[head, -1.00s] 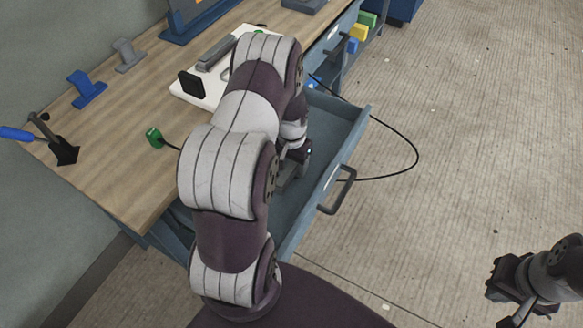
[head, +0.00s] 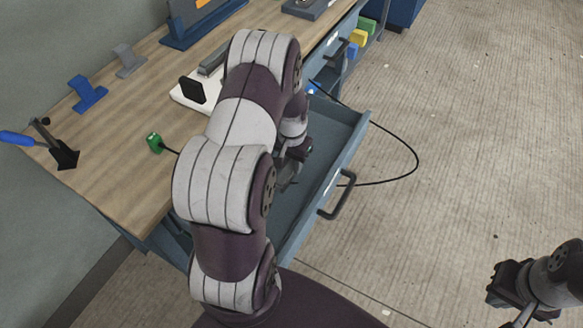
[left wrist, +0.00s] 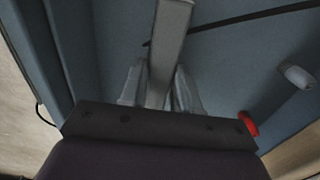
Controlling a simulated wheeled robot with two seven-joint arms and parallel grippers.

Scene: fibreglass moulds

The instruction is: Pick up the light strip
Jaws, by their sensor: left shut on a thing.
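In the left wrist view, the light strip (left wrist: 168,45) is a pale grey bar running up from between the two fingers of my left gripper (left wrist: 160,95). The fingers are shut on it, one on each side. In the head view, my left gripper (head: 288,172) is inside the open blue drawer (head: 312,200), largely hidden by my own arm. The strip cannot be made out clearly there. My right gripper (head: 512,284) hangs over the floor at the lower right, away from the drawer; its jaw gap is unclear.
A black cable (head: 415,150) loops from the drawer over the floor. The drawer handle (head: 340,195) sticks out to the right. In the left wrist view, a white piece (left wrist: 297,75) and a red piece (left wrist: 248,123) lie at the right. The wooden bench (head: 125,150) holds a green block (head: 154,143).

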